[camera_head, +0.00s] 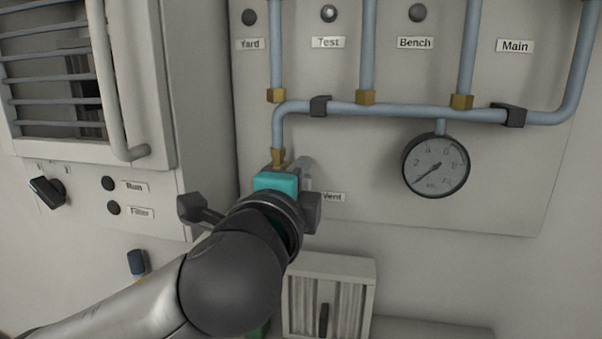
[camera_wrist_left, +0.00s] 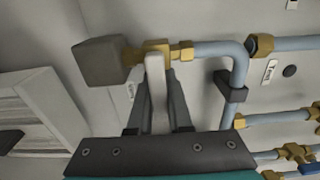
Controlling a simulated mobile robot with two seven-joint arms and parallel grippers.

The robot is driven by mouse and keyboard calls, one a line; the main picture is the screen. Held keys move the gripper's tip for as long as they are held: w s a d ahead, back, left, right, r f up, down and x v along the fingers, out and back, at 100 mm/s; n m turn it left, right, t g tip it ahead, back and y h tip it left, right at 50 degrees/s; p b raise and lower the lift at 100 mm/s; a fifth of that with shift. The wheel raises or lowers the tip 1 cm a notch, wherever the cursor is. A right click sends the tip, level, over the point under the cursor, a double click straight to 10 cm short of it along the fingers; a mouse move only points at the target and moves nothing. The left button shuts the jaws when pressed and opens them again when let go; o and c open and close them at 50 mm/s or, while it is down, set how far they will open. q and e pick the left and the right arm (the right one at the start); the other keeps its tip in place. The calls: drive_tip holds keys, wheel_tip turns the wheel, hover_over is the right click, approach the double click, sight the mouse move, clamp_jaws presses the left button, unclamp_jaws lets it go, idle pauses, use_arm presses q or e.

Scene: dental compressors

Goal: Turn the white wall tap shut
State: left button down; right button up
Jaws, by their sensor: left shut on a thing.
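The white wall tap shows best in the left wrist view, where its pale lever (camera_wrist_left: 157,95) stands out from a brass body (camera_wrist_left: 155,50). A dark grey block sits on the far end of the brass fitting. My left gripper (camera_wrist_left: 158,105) has its two dark fingers on either side of the lever and is shut on it. In the head view my left gripper (camera_head: 288,170) reaches the pipe end above the "Vent" label (camera_head: 333,197). My wrist covers most of the tap there, and the fingertips are hard to make out. My right gripper is in neither view.
Blue-grey pipes (camera_head: 400,109) with brass fittings run over the wall panel close above the gripper. A round gauge (camera_head: 436,165) hangs to the right. A louvred cabinet (camera_head: 130,195) with a dark knob (camera_head: 47,191) stands left. A slatted box (camera_head: 360,270) sits below.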

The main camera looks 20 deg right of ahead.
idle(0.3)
use_arm(q)
drive_tip(key=c, duration=0.8)
unclamp_jaws()
drive_tip(key=shift+c, duration=0.2)
drive_tip(key=shift+a+f, duration=0.1)
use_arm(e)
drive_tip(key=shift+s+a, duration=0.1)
